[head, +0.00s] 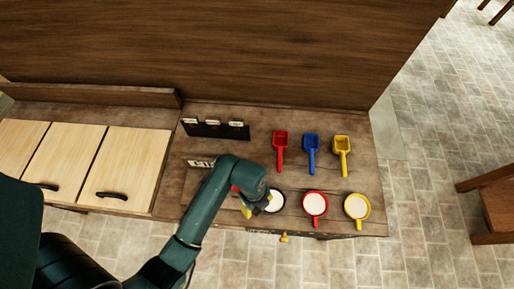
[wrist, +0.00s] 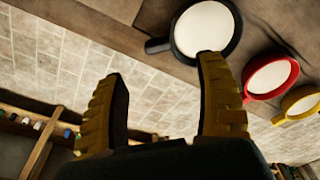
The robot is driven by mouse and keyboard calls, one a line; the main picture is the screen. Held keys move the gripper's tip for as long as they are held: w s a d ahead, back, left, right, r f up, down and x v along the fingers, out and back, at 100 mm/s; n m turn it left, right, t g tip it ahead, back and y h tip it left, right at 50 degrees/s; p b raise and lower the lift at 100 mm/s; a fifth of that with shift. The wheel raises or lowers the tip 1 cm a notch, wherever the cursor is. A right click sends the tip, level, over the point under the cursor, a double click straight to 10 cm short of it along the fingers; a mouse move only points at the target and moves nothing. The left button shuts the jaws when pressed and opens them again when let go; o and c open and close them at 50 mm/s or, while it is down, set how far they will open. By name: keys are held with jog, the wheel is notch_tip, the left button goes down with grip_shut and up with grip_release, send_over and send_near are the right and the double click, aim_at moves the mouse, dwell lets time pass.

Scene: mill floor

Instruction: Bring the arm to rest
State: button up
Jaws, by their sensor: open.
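My arm (head: 205,210) reaches up from the lower left in the head view, with a bend above the worktop's front part. My gripper (head: 256,208) is at the worktop's front edge, just left of the black cup with white contents (head: 274,201). In the wrist view my gripper (wrist: 160,100) is open, its two yellow-padded fingers wide apart with nothing between them. The black cup (wrist: 204,30) shows beyond the right fingertip, which overlaps its rim in the picture. Whether they touch I cannot tell.
A red cup (head: 315,204) and a yellow cup (head: 357,207) stand right of the black one. Red (head: 280,145), blue (head: 311,145) and yellow (head: 342,145) scoops lie behind them. A dark rack (head: 215,130) stands at the back. Light wooden lids (head: 130,165) are left. Tiled floor lies in front.

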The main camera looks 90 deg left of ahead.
notch_tip(320, 180, up, 4)
jog(key=shift+s+a+f, duration=0.15)
jog(key=shift+f, duration=0.05)
